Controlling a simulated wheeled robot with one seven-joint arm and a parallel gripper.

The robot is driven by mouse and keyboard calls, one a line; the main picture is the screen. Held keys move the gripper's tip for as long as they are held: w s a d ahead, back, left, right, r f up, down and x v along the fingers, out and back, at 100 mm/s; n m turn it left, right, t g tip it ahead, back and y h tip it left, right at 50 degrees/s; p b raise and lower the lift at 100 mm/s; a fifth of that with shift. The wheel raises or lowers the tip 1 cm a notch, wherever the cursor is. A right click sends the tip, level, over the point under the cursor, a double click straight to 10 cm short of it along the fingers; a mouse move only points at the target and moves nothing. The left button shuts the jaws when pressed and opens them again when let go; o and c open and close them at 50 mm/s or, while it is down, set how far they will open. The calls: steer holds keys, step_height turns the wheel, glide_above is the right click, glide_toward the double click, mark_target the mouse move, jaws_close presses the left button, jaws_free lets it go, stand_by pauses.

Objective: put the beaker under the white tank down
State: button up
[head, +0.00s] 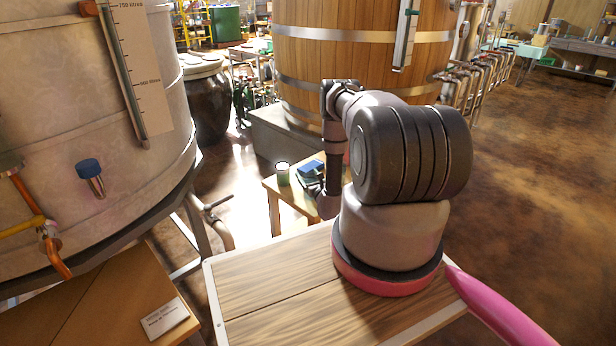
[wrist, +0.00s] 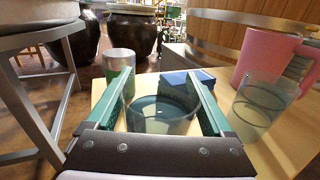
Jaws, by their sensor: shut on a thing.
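A clear glass beaker (wrist: 160,118) is between the teal fingers of my gripper (wrist: 160,84) in the wrist view, and the fingers are shut on it. It looks upright, over or on a small wooden table; I cannot tell whether its base touches. In the head view my gripper (head: 318,190) is at that small table, and my arm hides the beaker. The white tank (head: 70,130) fills the left of the head view, on grey legs. Its underside and legs show at upper left in the wrist view (wrist: 35,28).
The small table (head: 287,192) also holds a green-and-clear jar (wrist: 119,72), a blue box (wrist: 186,77), a pink jug (wrist: 272,58) and another glass beaker (wrist: 258,104). A wooden surface (head: 95,300) with a white card (head: 164,318) is at lower left, by the tank.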

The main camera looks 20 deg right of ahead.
steer(key=shift+f, duration=0.1)
steer(key=o, duration=1.6)
